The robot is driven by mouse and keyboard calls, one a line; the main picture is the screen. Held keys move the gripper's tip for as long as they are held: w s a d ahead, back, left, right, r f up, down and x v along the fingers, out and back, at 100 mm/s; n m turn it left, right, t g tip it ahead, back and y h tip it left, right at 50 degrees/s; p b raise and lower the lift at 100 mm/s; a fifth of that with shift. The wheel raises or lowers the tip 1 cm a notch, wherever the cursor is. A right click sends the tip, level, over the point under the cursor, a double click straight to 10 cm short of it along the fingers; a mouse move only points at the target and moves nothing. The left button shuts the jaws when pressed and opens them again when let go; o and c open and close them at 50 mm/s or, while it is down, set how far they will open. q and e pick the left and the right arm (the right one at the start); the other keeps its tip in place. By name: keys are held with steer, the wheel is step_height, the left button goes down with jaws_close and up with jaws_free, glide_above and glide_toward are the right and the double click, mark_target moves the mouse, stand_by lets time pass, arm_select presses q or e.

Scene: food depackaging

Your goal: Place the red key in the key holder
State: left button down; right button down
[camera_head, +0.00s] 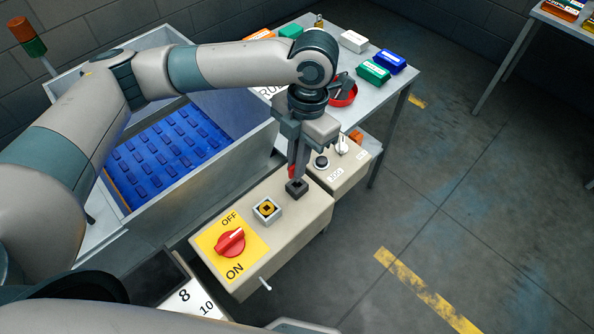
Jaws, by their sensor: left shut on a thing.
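My left gripper (298,163) reaches down over the beige control box (285,235) and is shut on the red key (291,172). Only a narrow red part of the key shows beside the fingers. A small black square block (297,188), which looks like the key holder, stands on top of the box right below the fingertips. The key's lower end is at or just above this block; I cannot tell if it is inside. My right gripper is not in view.
The box also carries a grey-framed yellow and black square (267,209) and a red ON/OFF knob (231,243). A second box with a white knob (341,145) adjoins it. Behind are a blue-floored machine (180,150) and a table with a red tray (345,96) and coloured packs.

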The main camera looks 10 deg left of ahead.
arm_select(q)
step_height(320, 180, down, 3)
steer(key=shift+f+p, duration=0.2)
steer(key=shift+p, duration=0.55)
steer(key=shift+f, duration=0.25)
steer(key=shift+f, duration=0.1)
steer(key=c, duration=1.9)
jaws_free()
